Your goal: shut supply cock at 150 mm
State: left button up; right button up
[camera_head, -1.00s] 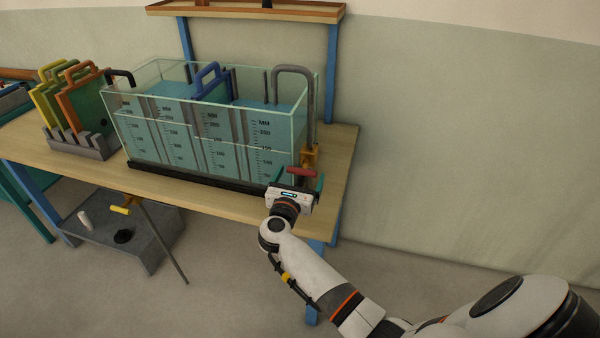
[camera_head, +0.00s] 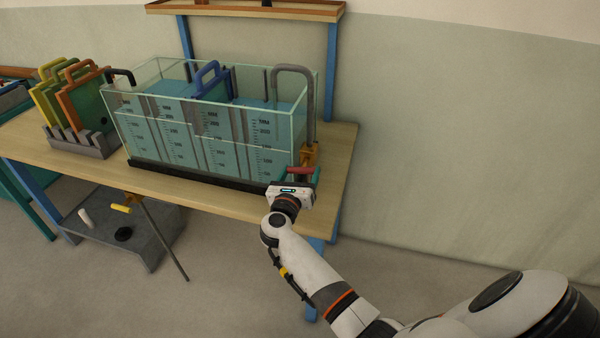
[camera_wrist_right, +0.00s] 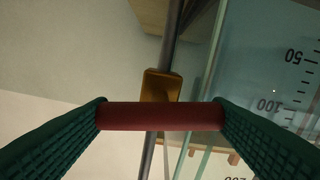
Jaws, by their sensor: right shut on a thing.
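The glass tank (camera_head: 222,146) stands on the bench with bluish water in it and black mm scales on its front. The brass supply cock (camera_head: 310,153) is at its right end, under a grey bent pipe (camera_head: 312,105). The cock also shows in the right wrist view (camera_wrist_right: 160,86), behind its red handle (camera_wrist_right: 160,116). My right gripper (camera_wrist_right: 160,118) is shut on this handle, one green finger at each end of the bar. In the head view the right gripper (camera_head: 303,174) is at the tank's right front corner. The exact water reading is too small to tell. My left gripper is not in view.
A blue-handled gate (camera_head: 208,82) stands in the tank. Yellow, green and orange gates (camera_head: 82,98) stand in a grey rack (camera_head: 84,146) at left. A shelf (camera_head: 245,11) is above. The bench top (camera_head: 340,150) is bare right of the tank.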

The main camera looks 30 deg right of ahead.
jog(key=shift+n, duration=1)
jog(key=o, duration=1)
jog(key=p+v, duration=0.1)
jog(key=v, duration=1.1)
